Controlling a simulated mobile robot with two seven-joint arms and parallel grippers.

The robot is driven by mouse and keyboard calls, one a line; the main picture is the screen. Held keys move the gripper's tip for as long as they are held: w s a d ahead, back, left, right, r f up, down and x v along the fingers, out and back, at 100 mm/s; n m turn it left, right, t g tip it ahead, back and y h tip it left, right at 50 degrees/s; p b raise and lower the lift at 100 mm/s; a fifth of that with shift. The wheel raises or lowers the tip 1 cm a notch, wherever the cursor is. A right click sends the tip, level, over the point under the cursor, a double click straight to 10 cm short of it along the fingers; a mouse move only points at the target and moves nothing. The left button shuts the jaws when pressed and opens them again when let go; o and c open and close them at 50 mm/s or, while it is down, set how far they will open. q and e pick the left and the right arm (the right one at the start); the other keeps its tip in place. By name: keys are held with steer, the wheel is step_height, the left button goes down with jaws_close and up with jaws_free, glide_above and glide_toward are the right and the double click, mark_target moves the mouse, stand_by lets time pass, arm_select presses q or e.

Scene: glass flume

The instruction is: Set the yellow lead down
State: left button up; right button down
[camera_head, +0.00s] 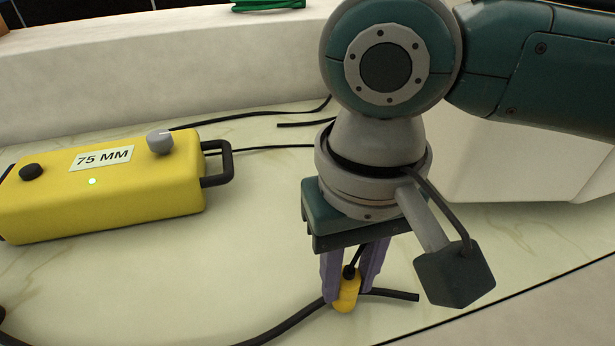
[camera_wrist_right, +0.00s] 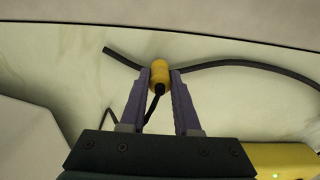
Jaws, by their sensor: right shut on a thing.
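The yellow lead (camera_head: 346,294) shows as a small yellow plug end with a black cable, low in the middle of the head view. My right gripper (camera_head: 349,285) comes down from above and is shut on it, with purple fingers on either side. In the right wrist view the yellow end (camera_wrist_right: 160,74) sits between the fingertips of the right gripper (camera_wrist_right: 159,86). A black cable runs back from it between the fingers. I cannot tell whether the yellow end touches the surface. My left gripper is not in view.
A yellow box (camera_head: 110,190) labelled "75 MM" with knobs and a black handle stands on the pale marbled surface (camera_head: 255,215) at left. A black cable (camera_head: 285,325) passes by the gripper. A white block (camera_head: 520,165) stands at right. The surface's front edge is close by.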

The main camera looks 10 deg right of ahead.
mark_target(349, 275)
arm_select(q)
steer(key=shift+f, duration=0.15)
arm_select(e)
steer(key=shift+f, duration=0.4)
steer(key=shift+f, duration=0.1)
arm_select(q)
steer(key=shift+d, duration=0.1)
arm_select(e)
steer(key=c, duration=0.6)
jaws_free()
